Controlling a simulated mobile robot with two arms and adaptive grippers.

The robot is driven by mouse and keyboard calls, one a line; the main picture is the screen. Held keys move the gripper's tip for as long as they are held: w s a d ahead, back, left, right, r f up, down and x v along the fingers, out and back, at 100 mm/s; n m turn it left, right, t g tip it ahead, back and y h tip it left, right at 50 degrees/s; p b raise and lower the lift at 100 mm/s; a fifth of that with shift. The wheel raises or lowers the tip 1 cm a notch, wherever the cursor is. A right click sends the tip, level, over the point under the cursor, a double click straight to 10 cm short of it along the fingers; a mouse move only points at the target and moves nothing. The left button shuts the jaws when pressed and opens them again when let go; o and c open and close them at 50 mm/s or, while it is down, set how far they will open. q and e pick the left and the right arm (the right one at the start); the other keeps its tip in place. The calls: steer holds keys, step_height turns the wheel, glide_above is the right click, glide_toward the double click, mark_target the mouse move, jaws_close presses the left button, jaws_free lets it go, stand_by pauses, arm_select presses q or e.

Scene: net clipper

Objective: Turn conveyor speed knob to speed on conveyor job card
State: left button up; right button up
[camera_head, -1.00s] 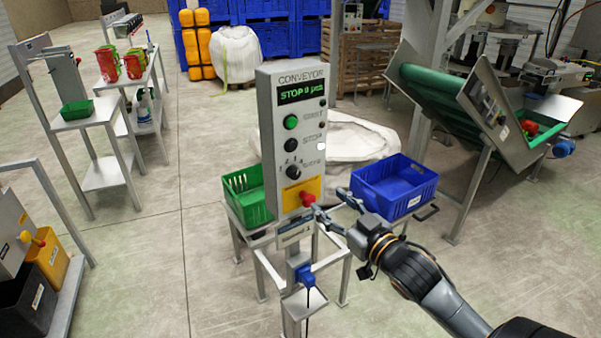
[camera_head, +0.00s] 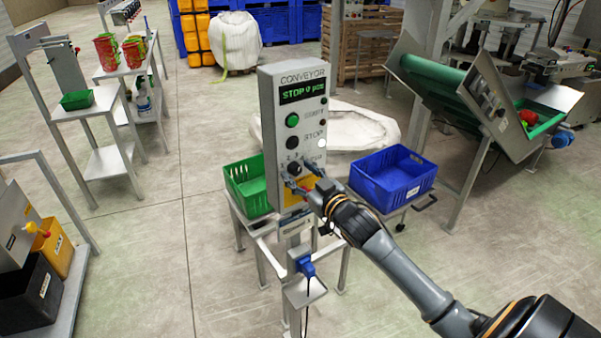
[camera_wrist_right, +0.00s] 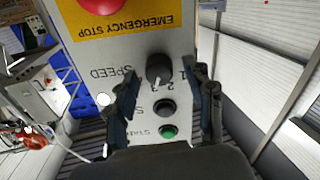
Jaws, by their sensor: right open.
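The black speed knob (camera_head: 295,168) is on the front of the grey conveyor control box (camera_head: 266,120), below the stop button. In the right wrist view the knob (camera_wrist_right: 158,68) appears upside down, beside the numbers 1, 2 and 3 and the word SPEED. My right gripper (camera_head: 304,182) is at the panel by the knob. In the wrist view my right gripper (camera_wrist_right: 163,78) is open, one finger on each side of the knob; contact cannot be told. A small plate (camera_head: 295,222) below the box may be the job card; its text is unreadable. My left gripper is out of view.
A green start button (camera_head: 292,120) and black stop button (camera_head: 292,143) sit above the knob. The red emergency stop (camera_wrist_right: 85,3) is close by on yellow. A green crate (camera_head: 247,187) and blue crate (camera_head: 393,180) flank the post. The display reads STOP.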

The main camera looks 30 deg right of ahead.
steer(key=shift+c, duration=0.2)
jaws_close()
steer(key=n, duration=0.3)
steer(key=shift+n+p, duration=0.3)
steer(key=n, duration=0.3)
steer(key=shift+n, duration=0.3)
steer(key=n, duration=0.4)
steer(key=shift+n, duration=0.3)
steer(key=shift+f+n, duration=0.1)
steer(key=shift+n, duration=1.9)
